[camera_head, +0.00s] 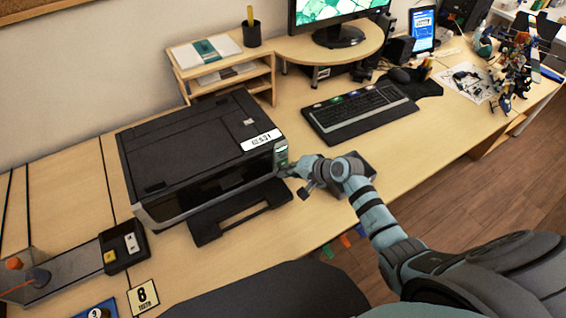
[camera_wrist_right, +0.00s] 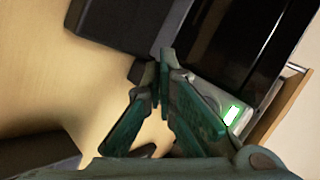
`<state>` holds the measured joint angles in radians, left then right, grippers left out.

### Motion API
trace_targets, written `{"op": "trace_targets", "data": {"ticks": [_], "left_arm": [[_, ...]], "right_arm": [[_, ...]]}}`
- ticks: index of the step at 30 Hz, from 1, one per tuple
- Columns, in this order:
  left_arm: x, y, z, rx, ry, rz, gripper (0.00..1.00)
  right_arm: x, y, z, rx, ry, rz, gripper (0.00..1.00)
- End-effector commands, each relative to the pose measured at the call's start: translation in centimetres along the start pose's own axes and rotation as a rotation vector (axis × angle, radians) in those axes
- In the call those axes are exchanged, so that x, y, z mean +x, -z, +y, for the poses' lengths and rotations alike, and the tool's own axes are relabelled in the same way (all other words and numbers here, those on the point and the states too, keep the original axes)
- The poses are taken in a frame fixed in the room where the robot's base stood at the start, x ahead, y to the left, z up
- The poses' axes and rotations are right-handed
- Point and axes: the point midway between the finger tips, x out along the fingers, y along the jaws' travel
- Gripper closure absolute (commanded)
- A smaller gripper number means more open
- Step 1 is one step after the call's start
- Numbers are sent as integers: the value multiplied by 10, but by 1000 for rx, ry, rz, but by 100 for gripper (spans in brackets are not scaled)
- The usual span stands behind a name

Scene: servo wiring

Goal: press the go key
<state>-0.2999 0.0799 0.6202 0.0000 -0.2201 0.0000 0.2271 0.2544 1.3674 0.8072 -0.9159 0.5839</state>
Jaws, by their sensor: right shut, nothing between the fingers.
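A black printer (camera_head: 185,150) stands on the wooden desk, with a small panel with a green light (camera_head: 281,153) at its right front corner. In the right wrist view a bright green-white lit patch (camera_wrist_right: 232,116) shows on a grey panel. No "go" label can be read, so I cannot tell which key is the go key. My right gripper (camera_head: 290,172) is beside the printer's front right corner, just below the panel. In the wrist view the fingers (camera_wrist_right: 161,80) are closed and empty, left of the lit patch. Contact cannot be told. My left gripper is not in view.
A dark output tray (camera_head: 240,212) sticks out in front of the printer. A black keyboard (camera_head: 358,112) lies to the right, below a monitor on a stand.

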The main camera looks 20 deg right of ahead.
Motion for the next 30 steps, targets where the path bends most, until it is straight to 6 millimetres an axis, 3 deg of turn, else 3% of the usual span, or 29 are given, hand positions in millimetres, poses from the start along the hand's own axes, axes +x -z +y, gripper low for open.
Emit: {"op": "trace_targets", "data": {"ticks": [4,16,30], "left_arm": [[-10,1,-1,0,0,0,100],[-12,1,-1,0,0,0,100],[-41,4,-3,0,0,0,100]], "right_arm": [[-8,-4,2,1,-1,1,100],[-10,-6,6,1,-1,0,100],[-42,-28,27,1,-1,0,100]]}}
